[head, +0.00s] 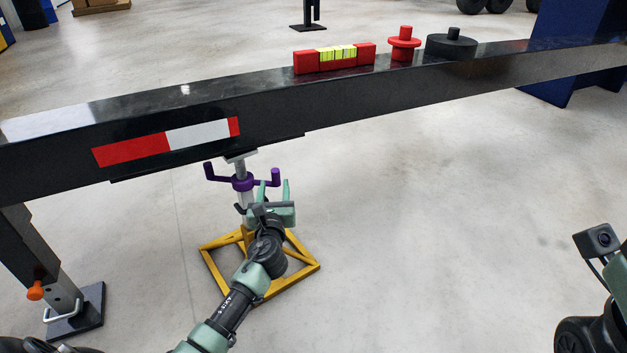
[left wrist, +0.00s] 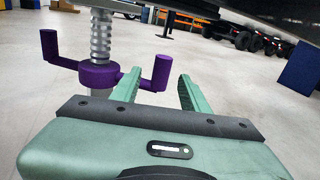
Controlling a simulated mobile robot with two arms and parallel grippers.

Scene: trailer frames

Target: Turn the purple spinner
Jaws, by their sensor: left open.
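The purple spinner (head: 242,183) is a hub with two arms that end in upright handles. It sits around a grey threaded post under the black beam, above a yellow stand (head: 305,262). My left gripper (head: 274,190) is open and empty in front of the spinner's right arm. My right gripper is out of view; only part of my right arm shows.
The long black beam (head: 270,108) crosses above the spinner and my gripper. A red level (head: 335,58), a red knobbed disc (head: 403,44) and a black weight (head: 451,45) lie on it. A support leg with a black foot (head: 80,315) stands at left. Floor at right is clear.

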